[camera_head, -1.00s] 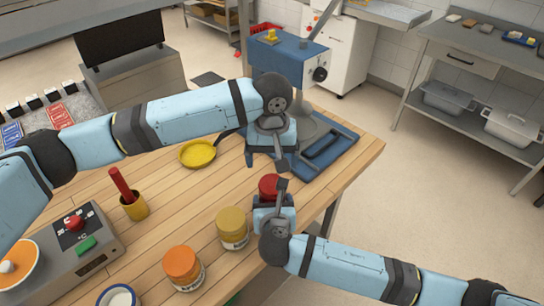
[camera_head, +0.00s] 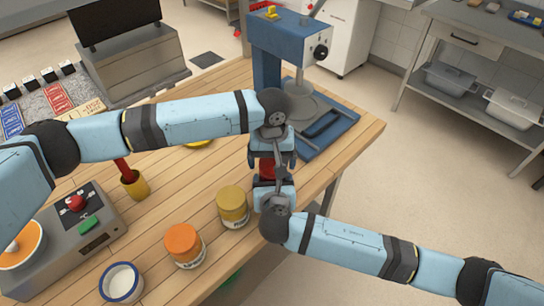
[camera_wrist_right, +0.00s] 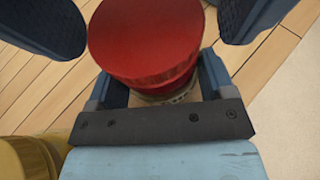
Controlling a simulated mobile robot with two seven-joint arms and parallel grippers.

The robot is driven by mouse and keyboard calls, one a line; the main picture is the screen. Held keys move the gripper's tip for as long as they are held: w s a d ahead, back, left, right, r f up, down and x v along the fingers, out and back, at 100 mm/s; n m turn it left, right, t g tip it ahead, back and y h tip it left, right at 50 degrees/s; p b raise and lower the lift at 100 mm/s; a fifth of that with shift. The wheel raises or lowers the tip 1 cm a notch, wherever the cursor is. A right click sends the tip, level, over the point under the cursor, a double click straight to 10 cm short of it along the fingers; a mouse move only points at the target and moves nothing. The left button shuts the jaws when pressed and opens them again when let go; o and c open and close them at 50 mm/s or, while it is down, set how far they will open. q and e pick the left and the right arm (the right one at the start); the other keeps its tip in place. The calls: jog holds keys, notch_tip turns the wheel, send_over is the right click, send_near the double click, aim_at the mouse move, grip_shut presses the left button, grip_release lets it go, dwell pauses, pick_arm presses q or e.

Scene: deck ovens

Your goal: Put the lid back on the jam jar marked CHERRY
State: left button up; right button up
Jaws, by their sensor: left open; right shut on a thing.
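A red lid (camera_wrist_right: 150,40) sits at the top of a jar (camera_wrist_right: 165,97), which shows only as a thin labelled strip beneath it in the right wrist view. I cannot read the label or tell whether the lid is seated. In the head view the red lid (camera_head: 267,170) is mostly hidden between my grippers. My right gripper (camera_head: 271,182) is shut on the jar from the near side, a finger on each side. My left gripper (camera_head: 272,160) is open above it, its fingers apart on either side of the red lid.
A yellow-lidded jar (camera_head: 232,205) stands close left of my right gripper. An orange-lidded jar (camera_head: 184,245) and a white blue-rimmed container (camera_head: 121,281) stand nearer. A blue machine (camera_head: 290,40) stands behind. The wooden table's (camera_head: 340,150) right edge is close.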

pick_arm(q)
jog(key=c, duration=0.9)
jog(key=m, duration=0.3)
jog(key=shift+c, duration=0.2)
jog(key=o, duration=1)
jog(key=shift+r, duration=2.3)
jog(key=shift+c, duration=0.3)
